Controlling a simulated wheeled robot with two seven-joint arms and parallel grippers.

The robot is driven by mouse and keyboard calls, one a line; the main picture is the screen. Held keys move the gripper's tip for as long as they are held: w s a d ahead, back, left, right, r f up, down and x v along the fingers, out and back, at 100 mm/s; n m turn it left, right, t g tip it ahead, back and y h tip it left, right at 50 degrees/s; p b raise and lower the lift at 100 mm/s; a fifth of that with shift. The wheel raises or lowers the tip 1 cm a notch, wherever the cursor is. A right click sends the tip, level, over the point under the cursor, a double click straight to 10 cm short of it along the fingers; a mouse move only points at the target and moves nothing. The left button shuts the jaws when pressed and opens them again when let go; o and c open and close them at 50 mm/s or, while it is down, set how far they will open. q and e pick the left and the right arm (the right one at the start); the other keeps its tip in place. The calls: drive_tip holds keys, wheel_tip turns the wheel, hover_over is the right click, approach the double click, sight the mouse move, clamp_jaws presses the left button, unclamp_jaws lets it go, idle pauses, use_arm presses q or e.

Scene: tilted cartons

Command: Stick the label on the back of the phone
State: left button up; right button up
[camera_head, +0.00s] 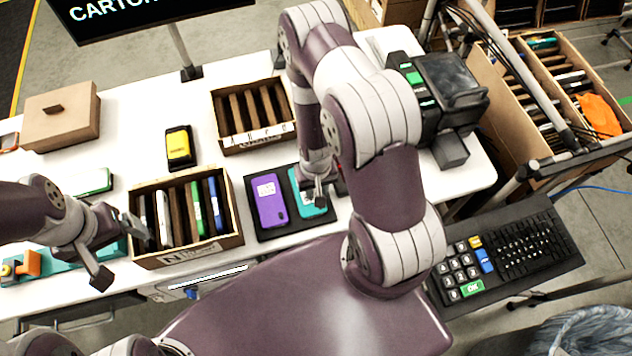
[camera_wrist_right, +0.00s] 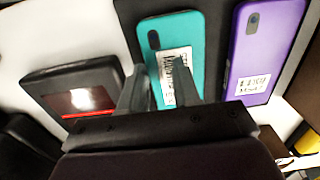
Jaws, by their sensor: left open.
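A teal phone (camera_head: 300,178) lies back up on a black mat (camera_head: 254,232) beside a purple phone (camera_head: 272,212). The teal phone also shows in the right wrist view (camera_wrist_right: 203,30), with a white printed label (camera_wrist_right: 175,65) against its back. The purple phone bears a similar label (camera_head: 266,190). My right gripper (camera_head: 318,197) is over the teal phone; in the wrist view its fingers stand apart, with the label between them. Whether the label lies fully flat is unclear. My left gripper (camera_head: 120,252) is open and empty at the left side of the front carton.
The front carton (camera_head: 190,253) holds several upright phones between dividers; another divided carton (camera_head: 252,142) stands behind. A yellow-screened device (camera_head: 180,147), a closed brown box (camera_head: 60,115) and a dark printer (camera_head: 445,95) stand on the white table. A keyboard (camera_head: 510,250) is at right.

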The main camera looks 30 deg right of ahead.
wheel_tip(320, 180, up, 5)
drive_tip(key=shift+w+b, duration=0.15)
drive_tip(key=shift+b, duration=0.25)
wheel_tip(320, 180, up, 13)
drive_tip(key=p, duration=1.1)
drive_tip(key=shift+r, duration=0.2)
